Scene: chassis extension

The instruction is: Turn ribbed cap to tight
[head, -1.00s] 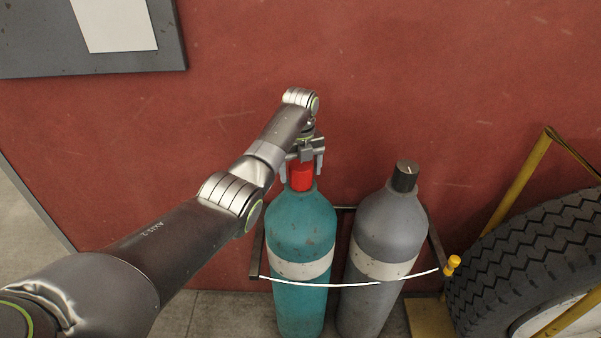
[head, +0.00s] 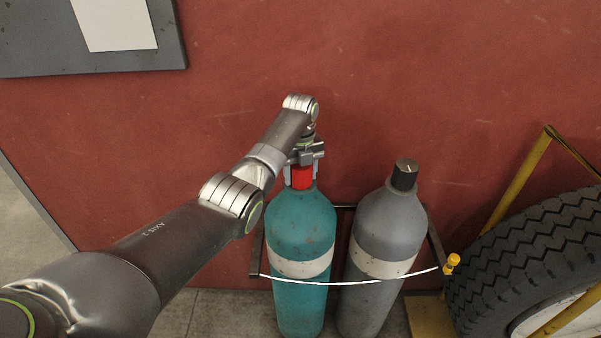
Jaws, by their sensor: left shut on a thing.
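A red cap (head: 302,178) sits on top of the teal gas cylinder (head: 301,225). My left gripper (head: 302,173) comes down over it from above, one finger on each side, and is shut on the red cap. Its ribs are too small to make out. A black cap (head: 405,174) with a pale line on its top sits on the grey cylinder (head: 388,226) to the right, and nothing touches it. My right gripper is not in view.
A white strap (head: 350,284) runs across the front of both cylinders to a yellow knob (head: 452,262). A dark rack (head: 256,250) stands around them. The red wall (head: 380,80) is close behind. A large tyre (head: 535,245) and yellow frame (head: 517,185) stand at the right.

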